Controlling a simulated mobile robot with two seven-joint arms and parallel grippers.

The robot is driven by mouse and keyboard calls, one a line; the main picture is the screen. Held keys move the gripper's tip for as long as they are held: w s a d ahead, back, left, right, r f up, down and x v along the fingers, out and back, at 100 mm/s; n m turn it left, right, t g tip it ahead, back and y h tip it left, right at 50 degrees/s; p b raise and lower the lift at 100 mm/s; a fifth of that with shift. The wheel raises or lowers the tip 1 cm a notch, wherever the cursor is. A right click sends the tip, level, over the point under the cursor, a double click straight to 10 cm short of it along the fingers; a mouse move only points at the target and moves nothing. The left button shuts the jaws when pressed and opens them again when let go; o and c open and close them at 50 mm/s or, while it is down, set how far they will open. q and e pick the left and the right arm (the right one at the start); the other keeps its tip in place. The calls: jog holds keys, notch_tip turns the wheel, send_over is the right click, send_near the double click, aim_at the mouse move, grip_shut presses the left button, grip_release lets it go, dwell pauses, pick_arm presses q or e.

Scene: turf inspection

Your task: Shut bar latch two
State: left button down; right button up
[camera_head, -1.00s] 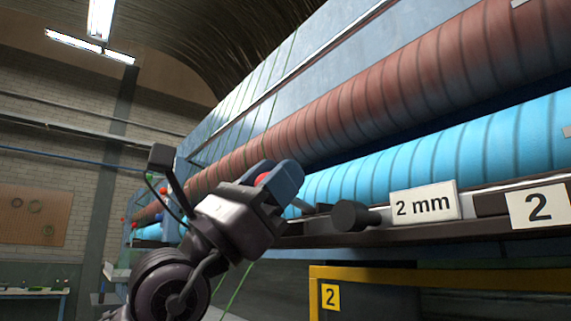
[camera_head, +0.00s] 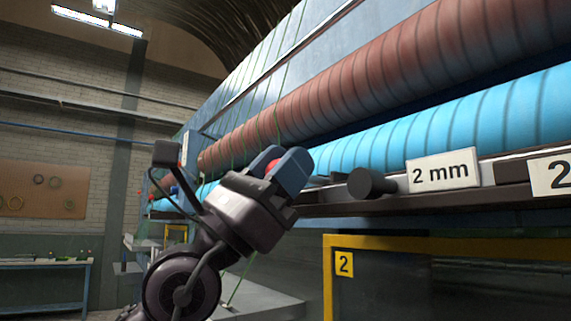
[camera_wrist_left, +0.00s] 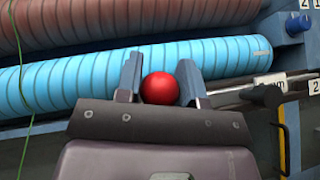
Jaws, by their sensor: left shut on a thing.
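My left gripper (camera_head: 282,172) is shut on a red ball-shaped knob (camera_head: 271,167), in front of the blue roller. In the left wrist view the red knob (camera_wrist_left: 160,88) sits between the two fingers of my left gripper (camera_wrist_left: 161,86). What the knob is fixed to is hidden behind the gripper. A dark bar with a round dark end (camera_head: 366,184) lies along the rail to the right of the gripper, beside the "2 mm" label (camera_head: 444,171). A white plate with "2" (camera_head: 552,174) is at the right edge. My right gripper is not in view.
A blue ribbed roller (camera_head: 430,137) and a reddish ribbed roller (camera_head: 370,75) run along the machine above the rail. A yellow frame (camera_head: 450,247) with a "2" tag (camera_head: 344,264) stands below. A workbench (camera_head: 45,263) is far left. Thin green strands hang near the gripper.

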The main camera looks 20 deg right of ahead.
pick_arm(q)
jog(key=c, duration=0.8)
grip_release()
jog(key=shift+s+a, duration=0.15)
jog(key=shift+o, duration=0.2)
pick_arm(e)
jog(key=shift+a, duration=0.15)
pick_arm(q)
jog(key=b+v, duration=0.2)
jog(key=v, duration=0.8)
jog(key=shift+a+f, duration=0.2)
jog(key=shift+f, duration=0.1)
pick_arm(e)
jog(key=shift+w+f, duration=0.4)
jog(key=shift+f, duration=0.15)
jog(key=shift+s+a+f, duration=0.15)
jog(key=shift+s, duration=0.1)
